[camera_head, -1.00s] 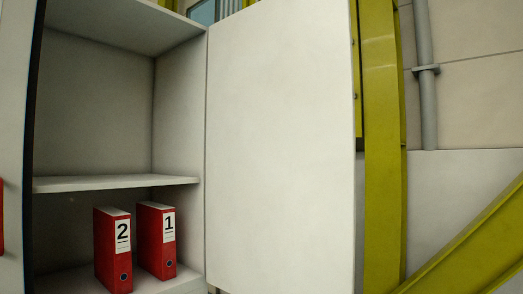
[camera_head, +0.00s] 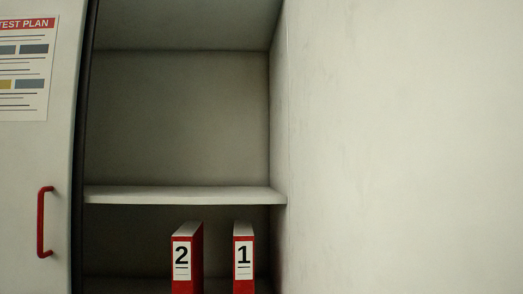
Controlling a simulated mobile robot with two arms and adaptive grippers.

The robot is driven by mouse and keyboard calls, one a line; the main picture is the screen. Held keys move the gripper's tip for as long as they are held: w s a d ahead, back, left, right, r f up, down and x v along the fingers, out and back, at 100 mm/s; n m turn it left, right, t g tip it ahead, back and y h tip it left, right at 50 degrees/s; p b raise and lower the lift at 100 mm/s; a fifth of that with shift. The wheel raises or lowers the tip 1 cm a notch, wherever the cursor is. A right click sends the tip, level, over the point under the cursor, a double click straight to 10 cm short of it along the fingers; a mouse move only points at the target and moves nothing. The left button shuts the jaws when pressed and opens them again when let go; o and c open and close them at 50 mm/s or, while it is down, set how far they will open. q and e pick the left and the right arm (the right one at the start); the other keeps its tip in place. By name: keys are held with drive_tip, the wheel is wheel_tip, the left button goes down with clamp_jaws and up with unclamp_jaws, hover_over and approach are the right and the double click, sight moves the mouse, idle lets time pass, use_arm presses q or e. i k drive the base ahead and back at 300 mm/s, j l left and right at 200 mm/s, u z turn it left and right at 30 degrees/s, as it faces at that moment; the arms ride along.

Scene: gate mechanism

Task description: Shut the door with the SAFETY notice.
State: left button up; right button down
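An open white cabinet door (camera_head: 410,150) fills the right side of the head view, hinged at the right edge of the cabinet opening. Only its plain inner face shows, and no SAFETY notice is visible on it. A second white door (camera_head: 35,170) at the left carries a red handle (camera_head: 41,222) and a partly cut-off poster (camera_head: 24,75) reading "TEST PLAN". Neither of my grippers is in view.
The open cabinet has a white shelf (camera_head: 185,195). Below it stand two red binders, one marked 2 (camera_head: 184,260) and one marked 1 (camera_head: 244,260). The upper compartment (camera_head: 180,115) is empty.

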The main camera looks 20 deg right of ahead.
sight(406, 117)
drive_tip(key=l, duration=1.4)
drive_tip(key=k, duration=0.05)
